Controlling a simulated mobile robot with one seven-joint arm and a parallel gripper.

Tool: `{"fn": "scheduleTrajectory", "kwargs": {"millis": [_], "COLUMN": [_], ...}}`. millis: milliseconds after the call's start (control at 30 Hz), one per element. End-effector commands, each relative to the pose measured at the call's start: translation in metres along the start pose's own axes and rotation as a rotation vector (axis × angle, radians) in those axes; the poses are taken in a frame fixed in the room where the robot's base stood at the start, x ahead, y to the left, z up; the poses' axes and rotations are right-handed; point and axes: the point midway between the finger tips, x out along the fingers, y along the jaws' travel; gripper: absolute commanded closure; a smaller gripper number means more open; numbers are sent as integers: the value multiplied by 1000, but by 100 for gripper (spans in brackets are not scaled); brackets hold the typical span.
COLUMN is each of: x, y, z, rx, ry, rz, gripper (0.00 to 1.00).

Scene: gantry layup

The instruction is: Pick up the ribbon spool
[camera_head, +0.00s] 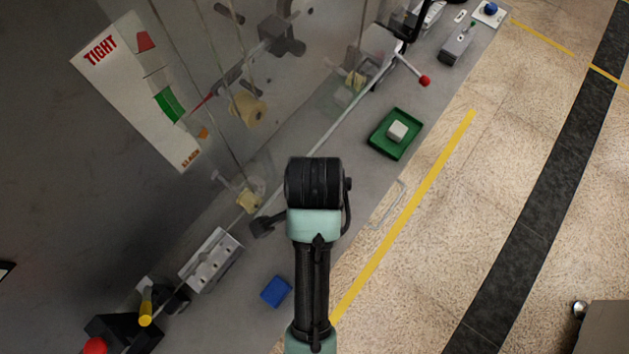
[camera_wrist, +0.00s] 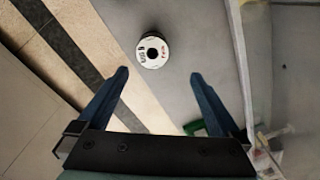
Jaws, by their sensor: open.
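The ribbon spool (camera_wrist: 152,51) stands on the grey bench in the wrist view, with its round white labelled top facing me and a dark side below. My gripper (camera_wrist: 158,79) is open and empty, its two blue fingers apart. In the picture the spool lies just beyond the fingertips, between their lines, and no finger appears to touch it. I cannot make out the spool or the fingers in the head view, where my arm covers part of the bench.
A green tray (camera_head: 374,146) holding a white block (camera_head: 397,131) lies on the bench. A blue block (camera_head: 276,291) lies near the front edge. Rollers (camera_head: 249,108), a clear panel and a metal block (camera_head: 210,260) line the back. A red-tipped lever (camera_head: 425,80) sticks out.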

Motion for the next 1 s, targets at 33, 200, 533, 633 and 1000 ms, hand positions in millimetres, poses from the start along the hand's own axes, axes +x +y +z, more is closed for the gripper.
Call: {"fn": "scheduleTrajectory", "kwargs": {"millis": [33,200,533,633,1000], "x": [-9,-2,56,66,99], "y": [5,13,15,15,19], "z": [2,6,6,6,0], "rx": [10,26,25,25,27], "ry": [-9,-21,-19,-19,-20], "rz": [22,50,48,47,49], "gripper": [0,0,0,0,0]}}
